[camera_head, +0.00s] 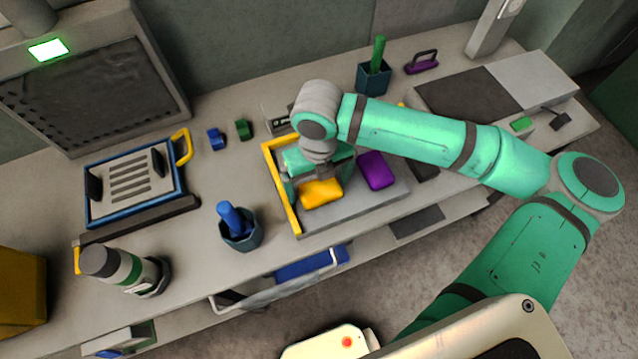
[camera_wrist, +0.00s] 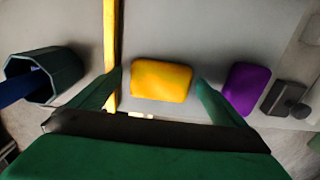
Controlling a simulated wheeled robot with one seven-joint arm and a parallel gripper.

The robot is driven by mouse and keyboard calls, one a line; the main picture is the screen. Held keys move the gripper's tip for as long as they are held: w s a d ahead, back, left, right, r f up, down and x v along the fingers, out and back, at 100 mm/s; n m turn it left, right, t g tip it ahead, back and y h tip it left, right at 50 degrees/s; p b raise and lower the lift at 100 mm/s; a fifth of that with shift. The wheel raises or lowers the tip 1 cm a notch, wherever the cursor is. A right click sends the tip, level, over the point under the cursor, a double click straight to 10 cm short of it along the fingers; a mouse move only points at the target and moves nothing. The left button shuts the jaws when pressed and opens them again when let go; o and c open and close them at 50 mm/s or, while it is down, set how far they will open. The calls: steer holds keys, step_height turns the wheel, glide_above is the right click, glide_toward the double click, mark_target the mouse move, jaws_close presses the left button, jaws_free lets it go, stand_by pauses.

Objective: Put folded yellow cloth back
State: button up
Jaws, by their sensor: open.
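The folded yellow cloth (camera_head: 321,193) lies flat on a grey tray (camera_head: 345,212) with a yellow left edge, on the bench. In the wrist view the yellow cloth (camera_wrist: 161,80) is between and just beyond my fingertips. My gripper (camera_wrist: 160,82) is open, with one green finger on each side of the cloth; I cannot tell whether they touch it. In the head view my gripper (camera_head: 308,178) is over the tray, just behind the cloth, and my wrist partly hides it. A folded purple cloth (camera_head: 376,171) lies just right of the yellow one; it also shows in the wrist view (camera_wrist: 246,88).
A dark cup (camera_head: 241,236) with a blue handle stands left of the tray. Another cup (camera_head: 373,78) with a green handle stands behind. A blue-framed rack (camera_head: 132,187) and a white-green bottle (camera_head: 118,266) are at left. A purple-handled tool (camera_head: 421,66) lies at the back.

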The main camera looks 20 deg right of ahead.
mark_target(318, 187)
step_height(318, 187, up, 11)
stand_by(0.6)
steer(key=shift+a, duration=0.1)
